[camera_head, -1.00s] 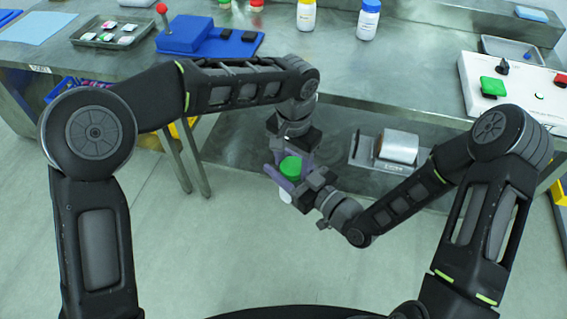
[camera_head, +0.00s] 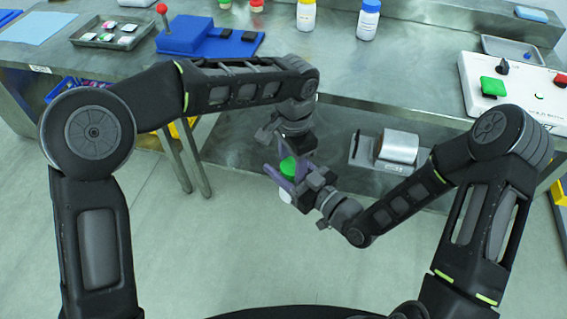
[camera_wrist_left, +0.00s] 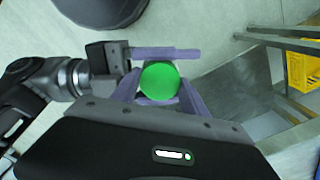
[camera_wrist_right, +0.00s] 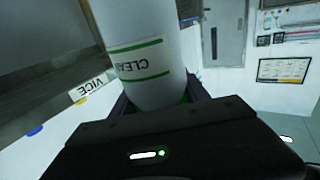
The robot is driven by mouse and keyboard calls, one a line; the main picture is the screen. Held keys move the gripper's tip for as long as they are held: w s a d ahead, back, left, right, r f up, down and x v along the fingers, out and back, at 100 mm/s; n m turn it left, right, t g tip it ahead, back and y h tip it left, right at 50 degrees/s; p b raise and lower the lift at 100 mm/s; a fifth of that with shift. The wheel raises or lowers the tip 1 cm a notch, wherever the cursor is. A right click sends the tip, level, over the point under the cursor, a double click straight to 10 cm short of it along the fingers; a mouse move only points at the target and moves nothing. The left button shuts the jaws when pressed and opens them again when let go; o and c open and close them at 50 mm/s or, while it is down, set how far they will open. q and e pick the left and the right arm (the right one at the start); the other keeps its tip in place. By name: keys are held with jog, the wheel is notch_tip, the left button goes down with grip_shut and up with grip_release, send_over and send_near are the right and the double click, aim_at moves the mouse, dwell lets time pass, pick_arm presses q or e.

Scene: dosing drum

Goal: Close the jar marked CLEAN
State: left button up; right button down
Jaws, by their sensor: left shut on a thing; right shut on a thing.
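The jar marked CLEAN (camera_wrist_right: 143,62) is a white cylinder with green label stripes, held in the air in front of the bench. My right gripper (camera_head: 284,181) is shut on the jar from the side. My left gripper (camera_wrist_left: 162,92) is above, with its fingers closed around the green lid. Whether the lid is fully seated cannot be seen, as fingers hide the join.

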pick_arm(q)
jog(key=shift+m, duration=1)
jog(key=o, duration=1.5)
jog(key=shift+o, duration=0.2)
jog(key=shift+r, duration=0.1)
jog(key=shift+r, duration=2.2)
jog(key=shift+r, duration=0.1)
jog(key=shift+c, duration=1.3)
notch_tip(320, 180, up, 3)
jog(key=n, duration=0.6)
jog(key=shift+r, duration=0.15)
